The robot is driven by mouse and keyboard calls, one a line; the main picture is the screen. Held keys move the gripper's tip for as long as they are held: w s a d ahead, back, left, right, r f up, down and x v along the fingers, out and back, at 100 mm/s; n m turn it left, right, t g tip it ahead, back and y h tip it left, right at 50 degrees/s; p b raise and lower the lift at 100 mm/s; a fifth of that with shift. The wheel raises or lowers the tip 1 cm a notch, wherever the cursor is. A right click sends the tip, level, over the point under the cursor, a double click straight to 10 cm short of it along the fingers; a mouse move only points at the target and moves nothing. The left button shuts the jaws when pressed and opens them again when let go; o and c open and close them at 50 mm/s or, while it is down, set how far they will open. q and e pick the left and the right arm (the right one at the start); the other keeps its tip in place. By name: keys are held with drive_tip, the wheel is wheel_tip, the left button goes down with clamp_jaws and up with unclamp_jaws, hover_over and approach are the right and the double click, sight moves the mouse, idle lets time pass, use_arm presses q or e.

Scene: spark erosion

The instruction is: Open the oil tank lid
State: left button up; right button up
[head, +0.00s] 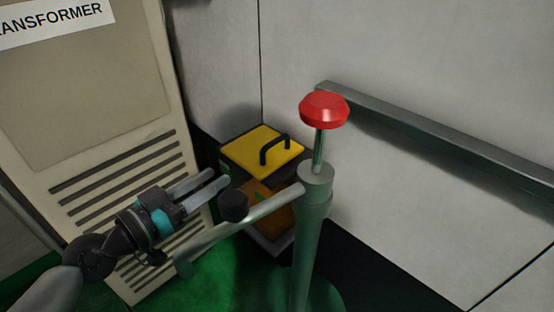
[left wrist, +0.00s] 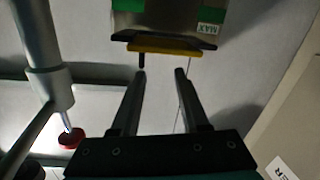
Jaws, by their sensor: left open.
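The oil tank (head: 270,236) is a small box in the corner, with a flat yellow lid (head: 250,148) that lies shut on top. A black arched handle (head: 270,151) stands on the lid. My left gripper (head: 219,178) comes in from the left, open and empty, with its fingers pointing at the tank. In the left wrist view the picture is turned over: the tank (left wrist: 160,22) shows at the top, with the lid's yellow edge (left wrist: 170,50) and the dark handle (left wrist: 142,60) near one fingertip. I cannot tell whether they touch. My right gripper is not in view.
A green post (head: 312,230) with a red knob (head: 324,110) and a side bar (head: 245,218) with a black ball stands in front of the tank. The transformer cabinet (head: 85,90) is on the left. A metal rail (head: 430,130) runs along the right wall.

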sight(262, 150)
use_arm(q)
drive_tip(key=shift+m+g+h, duration=0.3)
drive_tip(key=shift+m+h, duration=0.1)
drive_tip(key=shift+h, duration=0.4)
drive_tip(key=w+d, duration=0.1)
drive_tip(key=d, duration=0.1)
drive_tip(key=w+d+r+p, duration=0.1)
drive_tip(key=d, duration=0.1)
drive_tip(key=w+d+r+p, duration=0.1)
drive_tip(key=d, duration=0.2)
drive_tip(key=shift+w+r, duration=0.25)
drive_tip(key=shift+w, duration=0.05)
drive_tip(key=x, duration=0.6)
drive_tip(key=shift+w+d+f, duration=0.2)
drive_tip(key=shift+w+d, duration=0.5)
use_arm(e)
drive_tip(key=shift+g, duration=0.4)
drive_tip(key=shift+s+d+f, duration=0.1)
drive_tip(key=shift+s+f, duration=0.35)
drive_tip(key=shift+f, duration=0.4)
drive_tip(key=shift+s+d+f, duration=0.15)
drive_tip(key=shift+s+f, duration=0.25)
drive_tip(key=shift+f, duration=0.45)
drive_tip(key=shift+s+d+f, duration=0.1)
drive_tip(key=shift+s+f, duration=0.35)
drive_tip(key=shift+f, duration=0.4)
use_arm(q)
clamp_jaws()
drive_tip(key=shift+f, duration=0.1)
